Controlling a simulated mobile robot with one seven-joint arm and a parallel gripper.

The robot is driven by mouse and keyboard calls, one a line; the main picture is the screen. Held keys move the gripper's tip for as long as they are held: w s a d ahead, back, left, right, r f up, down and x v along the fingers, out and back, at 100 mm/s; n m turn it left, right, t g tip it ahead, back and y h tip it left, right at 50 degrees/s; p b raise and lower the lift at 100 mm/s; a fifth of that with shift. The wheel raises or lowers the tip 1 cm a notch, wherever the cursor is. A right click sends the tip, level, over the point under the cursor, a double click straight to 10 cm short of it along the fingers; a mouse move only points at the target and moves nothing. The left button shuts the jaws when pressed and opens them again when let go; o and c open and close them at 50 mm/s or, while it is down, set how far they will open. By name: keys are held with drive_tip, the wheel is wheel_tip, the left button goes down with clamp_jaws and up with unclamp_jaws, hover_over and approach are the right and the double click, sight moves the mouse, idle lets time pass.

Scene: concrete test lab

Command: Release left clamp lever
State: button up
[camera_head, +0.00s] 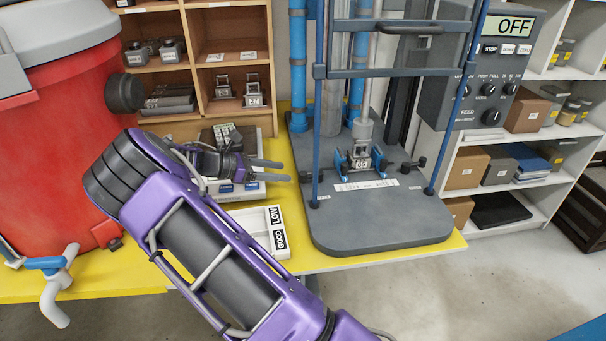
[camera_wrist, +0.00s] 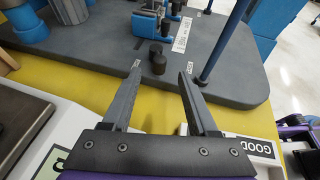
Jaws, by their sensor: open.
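A black lever knob (camera_wrist: 158,62) stands near the edge of the grey machine base (camera_wrist: 232,92) in the wrist view. It is just beyond and between my fingertips, apart from them. My gripper (camera_wrist: 161,72) is open and empty. In the head view my gripper (camera_head: 285,171) points right, just left of the base. A blue clamp (camera_head: 345,163) on the base flanks a small metal block (camera_head: 361,161). A second black lever (camera_head: 414,165) shows right of the clamp.
Blue frame posts (camera_head: 316,130) rise from the base near the gripper. A control box (camera_head: 484,70) reads OFF. A red tank (camera_head: 60,120) stands left.

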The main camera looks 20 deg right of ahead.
sight(301, 174)
drive_tip(key=x, duration=0.8)
drive_tip(key=shift+d, duration=0.1)
clamp_jaws()
